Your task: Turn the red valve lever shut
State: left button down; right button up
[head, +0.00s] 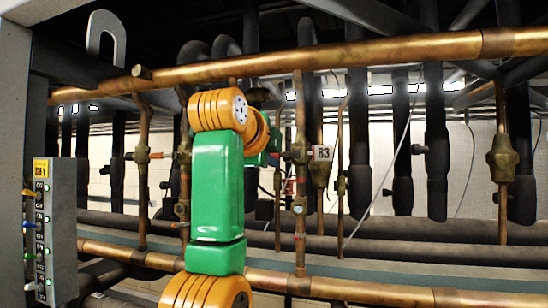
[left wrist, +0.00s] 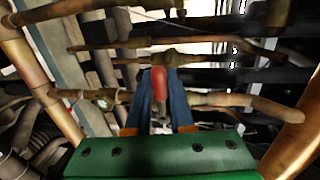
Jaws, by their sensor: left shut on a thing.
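The red valve lever (left wrist: 159,84) shows in the left wrist view, pointing toward the gripper, between its two blue fingers. My left gripper (left wrist: 157,100) is shut on it. Behind the lever, a brass valve body and copper pipe run across the view. In the head view, my green and orange left arm reaches up in the middle, and its wrist hides most of the gripper and lever. The R3 tag (head: 322,153) hangs just right of the wrist, by a vertical copper pipe with a valve. My right gripper is in neither view.
A thick copper pipe (head: 390,51) crosses above the arm, and another copper pipe (head: 375,291) crosses below. Another valve with a red handle (head: 156,155) is to the left. A grey control box (head: 63,225) stands at the far left. Dark insulated pipes fill the background.

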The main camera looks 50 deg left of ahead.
pick_arm(q)
jog(key=c, duration=0.8)
grip_release()
jog(key=shift+d, duration=0.15)
jog(key=shift+s+d, duration=0.15)
jog(key=shift+s, duration=0.1)
jog(key=b+v, duration=0.2)
jog(key=v, duration=0.4)
jog(key=shift+s+r, duration=0.15)
